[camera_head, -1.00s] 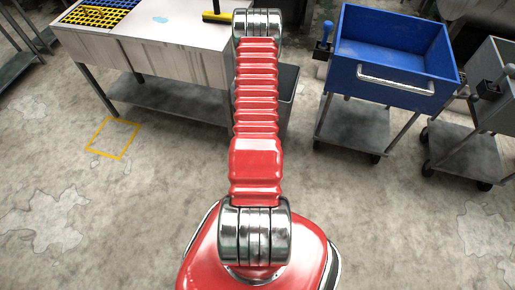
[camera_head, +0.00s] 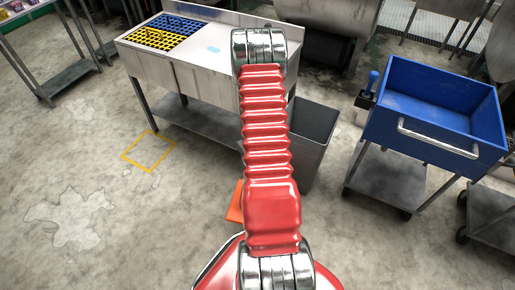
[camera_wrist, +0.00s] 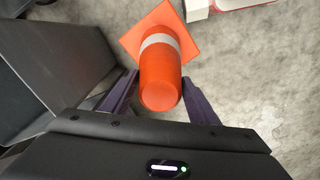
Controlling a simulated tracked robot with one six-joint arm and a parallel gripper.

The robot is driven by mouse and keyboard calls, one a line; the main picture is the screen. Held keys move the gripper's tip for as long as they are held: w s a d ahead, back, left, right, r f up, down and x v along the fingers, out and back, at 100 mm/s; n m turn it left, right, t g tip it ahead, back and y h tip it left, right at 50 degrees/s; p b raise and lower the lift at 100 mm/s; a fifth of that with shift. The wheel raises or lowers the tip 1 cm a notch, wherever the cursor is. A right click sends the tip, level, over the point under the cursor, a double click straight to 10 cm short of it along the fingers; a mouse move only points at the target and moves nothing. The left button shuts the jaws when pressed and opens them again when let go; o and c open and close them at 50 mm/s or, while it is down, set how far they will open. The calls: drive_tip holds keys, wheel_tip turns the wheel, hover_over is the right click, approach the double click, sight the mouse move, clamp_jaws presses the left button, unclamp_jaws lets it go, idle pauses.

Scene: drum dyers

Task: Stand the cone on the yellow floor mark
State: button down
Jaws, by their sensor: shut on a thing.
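The orange cone (camera_wrist: 160,80) with a white band is between the purple fingers of my gripper (camera_wrist: 160,98) in the wrist view. My gripper is shut on it near its narrow top, and its square base points away from the camera. In the head view only an orange corner of the cone's base (camera_head: 235,203) shows; my red arm hides the rest and the gripper. The yellow floor mark (camera_head: 149,151), a square outline, lies empty on the concrete at the left, in front of the metal table.
A metal table (camera_head: 190,75) with yellow and blue grids stands behind the mark. A grey bin (camera_head: 312,145) is right of my arm. A blue cart (camera_head: 435,105) stands farther right. The floor at the left is open.

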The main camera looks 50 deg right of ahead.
drive_tip(key=w+a+r+n, duration=0.2)
drive_tip(key=w+a+r, duration=1.2)
drive_tip(key=w+r, duration=0.1)
drive_tip(key=w+a+r+n, duration=0.1)
drive_tip(key=w+a+r, duration=0.1)
drive_tip(key=a+r, duration=0.5)
drive_tip(key=w+a+r+n, duration=0.1)
drive_tip(key=w+a+r, duration=0.2)
drive_tip(key=a+r, duration=0.4)
drive_tip(key=a, duration=0.4)
drive_tip(key=shift+a+r, duration=0.2)
drive_tip(key=shift+a, duration=0.1)
